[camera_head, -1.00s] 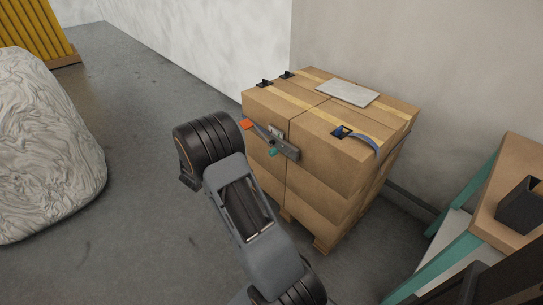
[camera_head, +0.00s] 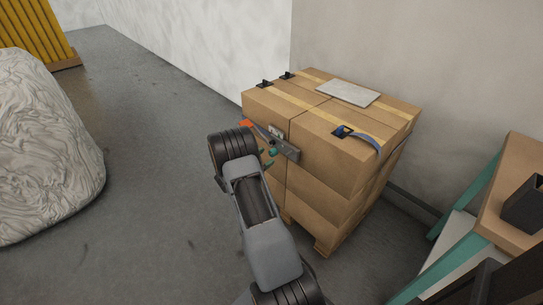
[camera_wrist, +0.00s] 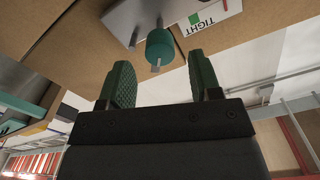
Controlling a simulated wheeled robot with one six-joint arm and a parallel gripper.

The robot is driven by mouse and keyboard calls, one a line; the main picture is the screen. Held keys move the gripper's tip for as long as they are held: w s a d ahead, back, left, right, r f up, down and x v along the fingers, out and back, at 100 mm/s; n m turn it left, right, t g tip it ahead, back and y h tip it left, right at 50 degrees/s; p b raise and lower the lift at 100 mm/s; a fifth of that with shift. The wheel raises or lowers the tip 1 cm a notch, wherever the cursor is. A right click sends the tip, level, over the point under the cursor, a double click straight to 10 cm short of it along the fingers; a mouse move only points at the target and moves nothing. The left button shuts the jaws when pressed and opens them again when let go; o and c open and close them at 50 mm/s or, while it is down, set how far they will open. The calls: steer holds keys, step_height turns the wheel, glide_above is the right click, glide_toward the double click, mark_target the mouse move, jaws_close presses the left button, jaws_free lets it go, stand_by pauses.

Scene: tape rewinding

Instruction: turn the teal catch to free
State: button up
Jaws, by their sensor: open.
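The teal catch (camera_wrist: 160,46) is a round knob with a small grey tab, on a grey metal plate (camera_wrist: 132,14) fixed to the box side. In the head view the catch (camera_head: 272,152) sits at the front of the stacked boxes, close to my gripper (camera_head: 267,160). In the wrist view my gripper (camera_wrist: 162,84) is open, its two green fingers pointing toward the catch. The catch lies just beyond the fingertips, between them in the picture; I see no contact. A label reading TIGHT (camera_wrist: 208,20) with a green mark is beside the catch. An orange handle (camera_head: 246,123) is at the plate's left end.
The cardboard boxes (camera_head: 335,165) stand on a pallet by the wall, with yellow straps and a grey sheet (camera_head: 348,93) on top. A blue strap end (camera_head: 363,138) hangs at the right. A teal-legged table (camera_head: 470,245) stands at right.

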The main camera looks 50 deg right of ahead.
mark_target(271, 154)
steer(key=shift+s+d, duration=0.1)
steer(key=shift+d, duration=1.85)
steer(key=shift+c, duration=0.3)
steer(key=c, duration=0.9)
steer(key=n+p, duration=0.1)
steer(key=n, duration=0.2)
steer(key=shift+r, duration=0.1)
steer(key=shift+n+p, duration=1.15)
steer(key=shift+n, duration=0.95)
